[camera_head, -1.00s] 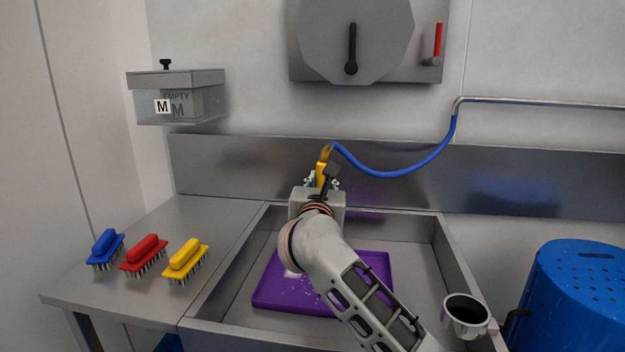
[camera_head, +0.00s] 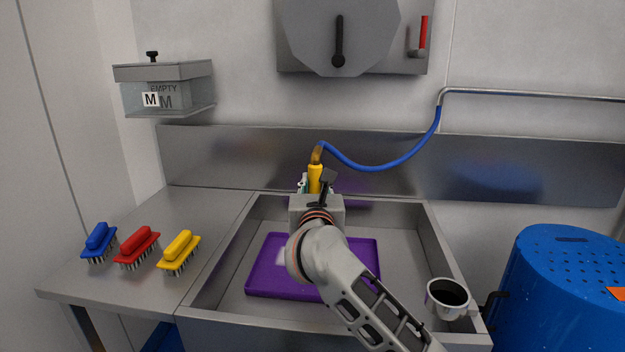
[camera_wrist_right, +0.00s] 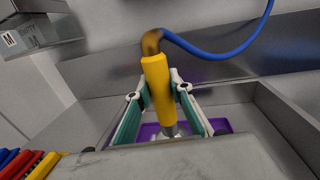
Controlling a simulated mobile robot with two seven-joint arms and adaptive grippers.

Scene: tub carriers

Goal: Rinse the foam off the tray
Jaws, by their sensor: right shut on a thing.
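The purple tray (camera_head: 262,280) lies flat in the steel sink (camera_head: 410,262), partly covered by my right arm. A small whitish foam patch (camera_head: 282,257) shows on it beside my wrist; the rest of its surface there is hidden. My right gripper (camera_head: 316,184) is shut on the yellow spray handle (camera_head: 315,176) of a blue hose (camera_head: 385,164) and holds it above the back of the sink. In the right wrist view the fingers clasp the yellow handle (camera_wrist_right: 158,85) from both sides, its metal nozzle pointing down over the tray. My left gripper is out of view.
Blue (camera_head: 99,241), red (camera_head: 137,246) and yellow (camera_head: 179,250) brushes stand on the left counter (camera_head: 200,212). A cup-like holder (camera_head: 447,300) sits at the sink's right rim. A blue drum (camera_head: 560,285) stands at right. A lidded box (camera_head: 165,90) hangs on the wall.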

